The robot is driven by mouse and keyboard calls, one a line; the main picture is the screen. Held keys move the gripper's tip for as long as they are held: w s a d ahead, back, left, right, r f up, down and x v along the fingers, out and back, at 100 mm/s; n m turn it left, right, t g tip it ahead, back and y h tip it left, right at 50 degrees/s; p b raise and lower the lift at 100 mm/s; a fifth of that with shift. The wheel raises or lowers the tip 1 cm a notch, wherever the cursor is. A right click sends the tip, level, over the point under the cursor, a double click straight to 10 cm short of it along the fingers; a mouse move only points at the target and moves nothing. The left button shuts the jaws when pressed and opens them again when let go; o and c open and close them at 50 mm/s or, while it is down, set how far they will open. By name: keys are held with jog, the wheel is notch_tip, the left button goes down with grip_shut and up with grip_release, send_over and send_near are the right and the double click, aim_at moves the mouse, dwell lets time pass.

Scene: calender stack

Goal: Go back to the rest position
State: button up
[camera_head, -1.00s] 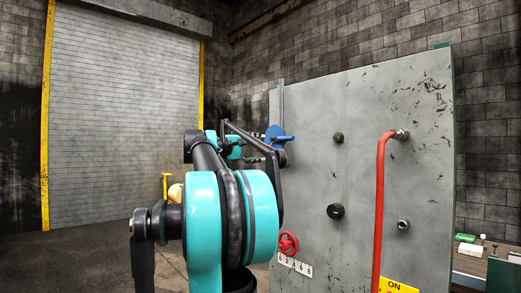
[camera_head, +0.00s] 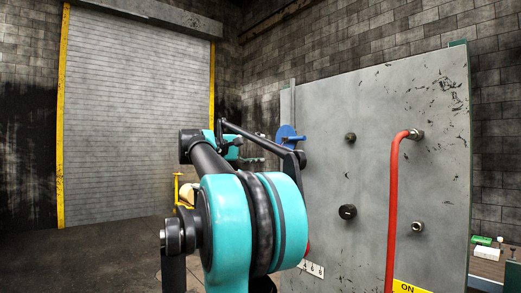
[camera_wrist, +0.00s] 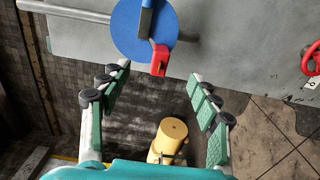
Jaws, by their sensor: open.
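My gripper (camera_wrist: 158,78) is open and empty in the wrist view, its two teal-padded fingers spread apart. A blue disc (camera_wrist: 133,27) with a red tab (camera_wrist: 159,60) on the grey panel shows just beyond the fingertips. I see nothing between the finger pads. In the head view my arm stands in front of the panel's left part, and the blue disc (camera_head: 286,133) shows at the panel's left edge, close to the end of the arm. The gripper itself is too small and partly hidden there to read.
The grey panel (camera_head: 375,110) carries a red pipe (camera_head: 392,210) and black knobs. A red handwheel (camera_wrist: 312,58) sits at its lower left. A cluttered table (camera_head: 487,268) is at right.

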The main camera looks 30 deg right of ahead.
dwell(0.5)
jog(key=s+a+f+t+y, duration=0.1)
jog(key=a+f+y, duration=0.3)
jog(key=f, duration=0.9)
jog(key=s+a+f+y, duration=0.2)
jog(key=a+f, duration=0.3)
jog(key=f, duration=0.9)
jog(key=s+a+f+t+y, duration=0.1)
jog(key=a+f+y, duration=0.3)
jog(key=f, duration=0.9)
jog(key=s+a+f+y, duration=0.2)
jog(key=s+a+f, duration=0.2)
jog(key=a+f, duration=0.2)
jog(key=s+a+f+y, duration=0.3)
jog(key=s+a+f, duration=0.2)
jog(key=f, duration=0.5)
jog(key=s+a+f+m+y, duration=0.1)
jog(key=s+a+f+y, duration=0.2)
jog(key=s+a+f, duration=0.2)
jog(key=a+f, duration=0.3)
jog(key=a, duration=0.1)
jog(key=shift+s+a+t, duration=0.2)
jog(key=shift+a+t, duration=0.05)
jog(key=shift+t, duration=0.05)
jog(key=shift+r, duration=0.1)
jog(key=shift+c, duration=0.5)
